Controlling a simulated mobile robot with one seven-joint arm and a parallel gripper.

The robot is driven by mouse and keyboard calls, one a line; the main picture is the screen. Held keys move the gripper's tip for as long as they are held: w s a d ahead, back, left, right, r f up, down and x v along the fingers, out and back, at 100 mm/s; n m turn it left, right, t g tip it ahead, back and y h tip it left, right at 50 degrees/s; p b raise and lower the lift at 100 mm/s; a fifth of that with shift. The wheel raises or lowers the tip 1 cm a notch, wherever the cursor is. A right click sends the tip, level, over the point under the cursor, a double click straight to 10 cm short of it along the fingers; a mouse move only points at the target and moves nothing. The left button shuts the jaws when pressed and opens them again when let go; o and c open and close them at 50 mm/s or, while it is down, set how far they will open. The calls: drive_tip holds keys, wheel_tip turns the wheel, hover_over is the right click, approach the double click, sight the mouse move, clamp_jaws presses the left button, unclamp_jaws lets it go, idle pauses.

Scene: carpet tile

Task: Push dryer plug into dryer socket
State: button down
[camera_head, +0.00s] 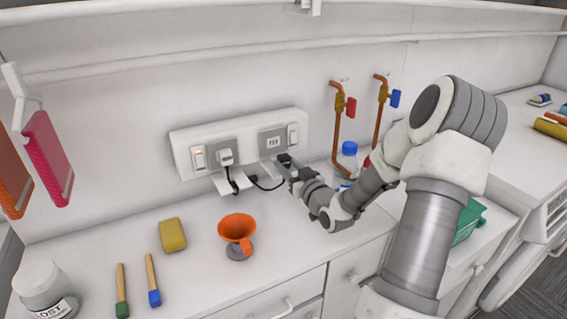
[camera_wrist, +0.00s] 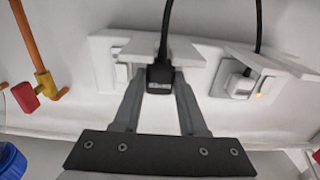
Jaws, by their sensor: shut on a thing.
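My gripper (camera_head: 287,161) is shut on a black plug with a black cord, just below and in front of the right-hand socket (camera_head: 273,142), whose dark slots show empty. In the wrist view, the black plug (camera_wrist: 160,77) sits between the two grey fingertips of my gripper (camera_wrist: 158,82), and its cord (camera_wrist: 166,25) runs off the top edge. The plug looks apart from the socket face, though the exact gap cannot be told. The right-hand socket is mostly hidden in the wrist view by the plug and a white ledge (camera_wrist: 185,50).
A white plug (camera_head: 225,156) with a black cord is in the left-hand socket, beside a lit switch (camera_head: 199,158). Red and blue taps (camera_head: 351,107) on copper pipes stand right of the panel.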

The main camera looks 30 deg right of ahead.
sight(274, 142)
drive_tip(key=shift+r+p, duration=0.75)
drive_tip(key=shift+r, duration=0.75)
drive_tip(key=shift+w, duration=0.15)
drive_tip(key=shift+w+d+b, duration=0.1)
drive_tip(key=shift+w+b, duration=0.65)
drive_tip(key=shift+w, duration=1.05)
drive_tip(key=shift+b, duration=0.8)
drive_tip(key=shift+w, duration=0.5)
idle(0.7)
drive_tip(key=shift+c, duration=1.9)
unclamp_jaws()
